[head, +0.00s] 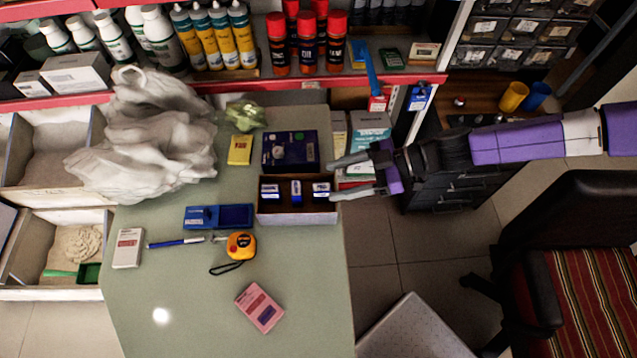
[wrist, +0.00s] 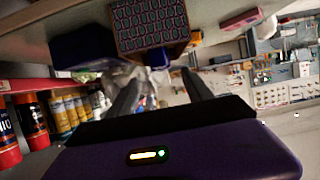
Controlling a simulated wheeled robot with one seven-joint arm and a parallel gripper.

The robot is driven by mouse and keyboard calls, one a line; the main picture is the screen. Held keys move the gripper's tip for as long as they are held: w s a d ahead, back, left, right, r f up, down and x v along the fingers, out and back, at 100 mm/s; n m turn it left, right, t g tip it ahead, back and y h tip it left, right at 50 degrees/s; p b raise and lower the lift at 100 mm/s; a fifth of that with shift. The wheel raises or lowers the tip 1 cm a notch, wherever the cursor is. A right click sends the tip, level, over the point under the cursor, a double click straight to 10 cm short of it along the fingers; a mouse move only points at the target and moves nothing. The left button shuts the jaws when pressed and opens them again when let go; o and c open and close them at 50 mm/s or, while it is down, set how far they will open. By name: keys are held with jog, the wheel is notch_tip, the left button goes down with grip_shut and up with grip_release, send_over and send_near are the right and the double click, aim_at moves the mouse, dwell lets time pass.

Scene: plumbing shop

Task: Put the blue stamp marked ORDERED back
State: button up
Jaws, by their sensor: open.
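A small open box (head: 297,218) stands on the green counter. Three stamps with blue and white tops sit in it: a left one (head: 270,191), a narrower middle one (head: 296,190) and a right one (head: 321,190). Their lettering is too small to read, so I cannot tell which is marked ORDERED. My gripper (head: 334,180) is open at the box's right side, its fingertips close to the right stamp, with nothing seen between them. In the wrist view the fingers (wrist: 160,88) are apart below a patterned box face (wrist: 150,25) and a small blue piece (wrist: 157,59).
A dark blue box (head: 290,151) stands behind the stamps, a blue ink pad (head: 236,215) to their left. A tape measure (head: 241,245), a pen (head: 176,243), a pink box (head: 259,307) and a crumpled bag (head: 150,140) lie about. The counter's front is mostly clear.

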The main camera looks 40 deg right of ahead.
jog(key=shift+v, duration=1.9)
jog(key=s+a+f+m+t+h, duration=0.15)
jog(key=s+m+t+h, duration=0.3)
jog(key=s, duration=1.45)
jog(key=s+a+r+m+t+h, duration=0.1)
jog(key=a+r+m+t+h, duration=0.1)
jog(key=a+r+m+h, duration=0.4)
jog(key=a+r, duration=0.3)
jog(key=r, duration=0.1)
jog(key=shift+a+r, duration=0.2)
jog(key=shift+r, duration=0.1)
jog(key=shift+h, duration=0.25)
